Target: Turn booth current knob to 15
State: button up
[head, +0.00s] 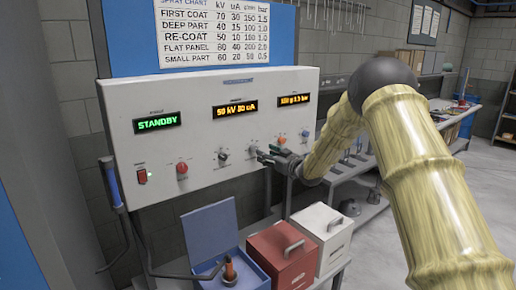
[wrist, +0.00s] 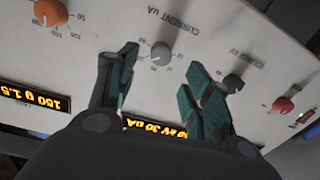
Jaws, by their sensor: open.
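The current knob (wrist: 160,52) is a small grey knob on the white panel, under a "CURRENT uA" label that appears turned around in the wrist view. In the head view the knob (head: 253,151) is just left of my fingertips. My gripper (head: 265,157) is in front of the panel. In the wrist view my gripper (wrist: 162,66) is open and empty, with the knob showing between and beyond its fingertips, apparently apart from them. The middle display (head: 234,108) reads 50 kV and what looks like 30 uA. The knob's exact pointer reading is too small to tell.
A dark knob (wrist: 232,84) and a red knob (wrist: 283,104) lie to the right in the wrist view. An orange knob (wrist: 50,12) is at upper left. A "STANDBY" display (head: 157,122) glows green. Below the panel stand a red box (head: 282,255) and a white box (head: 322,237).

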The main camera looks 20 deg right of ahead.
aim_at(256, 149)
jog(key=shift+p+x, duration=1.15)
jog(key=shift+x, duration=1.95)
jog(key=shift+c, duration=0.2)
jog(key=c, duration=1)
